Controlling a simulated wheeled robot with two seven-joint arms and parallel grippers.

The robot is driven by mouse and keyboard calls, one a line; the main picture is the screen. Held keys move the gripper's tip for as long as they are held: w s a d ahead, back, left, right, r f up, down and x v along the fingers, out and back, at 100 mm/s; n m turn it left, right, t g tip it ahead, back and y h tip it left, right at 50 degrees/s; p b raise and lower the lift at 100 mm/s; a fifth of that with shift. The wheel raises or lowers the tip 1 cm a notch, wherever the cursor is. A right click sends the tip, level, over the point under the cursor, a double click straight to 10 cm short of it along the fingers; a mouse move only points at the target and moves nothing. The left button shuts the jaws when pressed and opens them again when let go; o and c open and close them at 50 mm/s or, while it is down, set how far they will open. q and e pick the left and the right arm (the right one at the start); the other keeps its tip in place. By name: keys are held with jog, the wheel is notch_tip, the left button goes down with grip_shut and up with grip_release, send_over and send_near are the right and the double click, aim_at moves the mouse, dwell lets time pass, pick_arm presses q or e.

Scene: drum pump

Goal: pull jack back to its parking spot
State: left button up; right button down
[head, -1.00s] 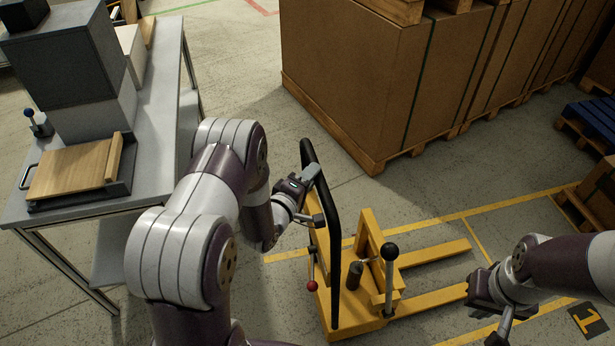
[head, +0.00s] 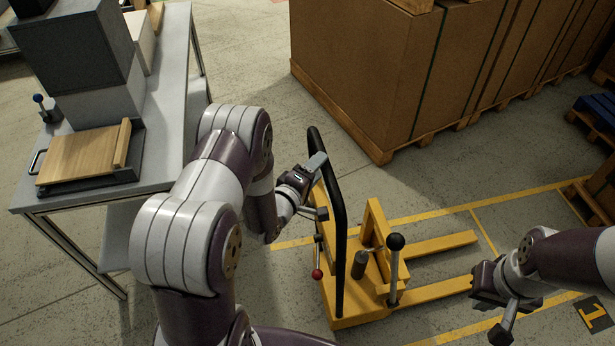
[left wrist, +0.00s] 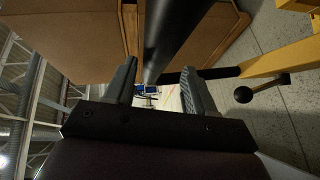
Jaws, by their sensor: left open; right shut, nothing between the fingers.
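The yellow pallet jack (head: 355,312) stands on the floor at lower centre, its two forks pointing right. Its black loop handle (head: 341,215) rises on the left side, and a lever with a black ball (head: 395,243) stands on its body. My left gripper (head: 320,187) is open at the handle's left side. In the left wrist view, the black handle bar (left wrist: 180,30) runs down toward the gap between the open fingers (left wrist: 160,80); I cannot tell whether they touch it. My right gripper (head: 506,322) is shut and empty, right of the jack.
Yellow floor lines (head: 425,214) frame a bay around the forks, with a marked floor plate (head: 597,312) at right. Large cardboard boxes (head: 365,70) on pallets stand behind. A grey table (head: 75,197) with a wooden board (head: 85,155) is at left.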

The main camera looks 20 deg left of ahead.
pick_arm(q)
jog(key=v, duration=1.1)
jog(key=shift+s+b, duration=0.35)
